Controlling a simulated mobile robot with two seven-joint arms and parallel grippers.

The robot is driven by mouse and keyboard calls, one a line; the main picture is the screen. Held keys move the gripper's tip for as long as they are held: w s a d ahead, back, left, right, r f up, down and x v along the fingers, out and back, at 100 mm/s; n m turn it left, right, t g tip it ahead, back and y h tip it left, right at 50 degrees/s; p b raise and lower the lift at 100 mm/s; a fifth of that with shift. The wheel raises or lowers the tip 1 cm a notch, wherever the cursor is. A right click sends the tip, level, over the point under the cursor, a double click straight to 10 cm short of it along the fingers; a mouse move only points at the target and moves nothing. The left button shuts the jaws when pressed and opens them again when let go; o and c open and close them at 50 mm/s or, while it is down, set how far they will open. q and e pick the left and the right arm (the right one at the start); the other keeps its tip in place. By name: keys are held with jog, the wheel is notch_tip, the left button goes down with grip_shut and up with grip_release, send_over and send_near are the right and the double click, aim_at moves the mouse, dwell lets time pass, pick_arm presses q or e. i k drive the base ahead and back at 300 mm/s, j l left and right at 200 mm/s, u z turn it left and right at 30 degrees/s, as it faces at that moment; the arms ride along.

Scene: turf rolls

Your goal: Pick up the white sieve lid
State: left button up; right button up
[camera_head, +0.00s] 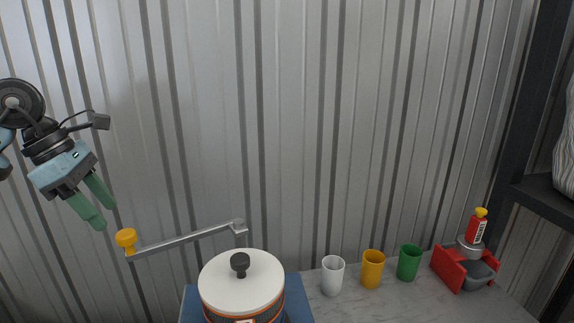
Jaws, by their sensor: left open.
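The white sieve lid (218,284) is a round disc with a dark knob (239,262) standing up at its middle. It rests on top of a round stack with dark and orange bands at the bottom centre of the head view. My left gripper (108,218) is at the left, in the air, up and left of the lid and apart from it. Its green fingers point down to the right, and it is open and empty. My right gripper is not in view.
A yellow-knobbed grey crank arm (185,240) rises left of the lid. White (332,276), yellow (372,270) and green (409,262) cups stand right of the lid. A red holder (448,268) with a red bottle (475,230) is farther right. A corrugated wall stands behind.

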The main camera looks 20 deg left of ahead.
aim_at(239, 281)
jog(key=k+l, duration=0.2)
jog(key=l, duration=0.2)
jog(key=k+l, duration=0.2)
jog(key=l, duration=0.2)
jog(key=k+l, duration=0.25)
jog(key=l, duration=0.15)
